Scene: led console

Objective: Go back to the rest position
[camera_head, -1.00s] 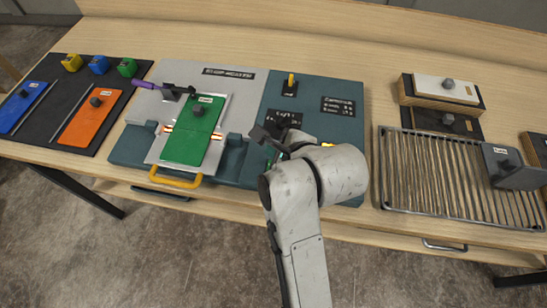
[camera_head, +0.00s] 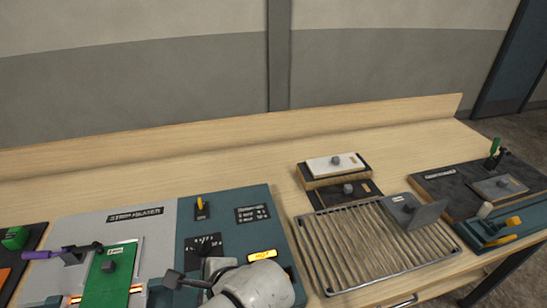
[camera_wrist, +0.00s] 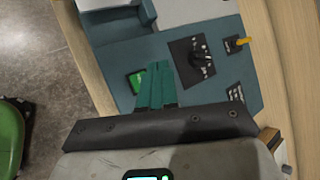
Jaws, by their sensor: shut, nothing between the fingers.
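In the wrist view my gripper (camera_wrist: 157,84) shows as two teal fingers lying together, with nothing between them. It hangs over the teal console panel (camera_wrist: 112,62), near a small lit green display and a black dial plate (camera_wrist: 190,62). I cannot tell its height above the panel. In the head view my pale arm (camera_head: 258,287) enters at the bottom edge, over the front of the teal panel (camera_head: 232,238). The fingers are not clear there.
A green plate (camera_head: 110,277) lies on the strip heater at the left, beside a purple-handled lever (camera_head: 50,252). A wire rack (camera_head: 350,250) and a white-topped block (camera_head: 335,164) stand to the right. The wooden table (camera_head: 150,170) is clear along the back.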

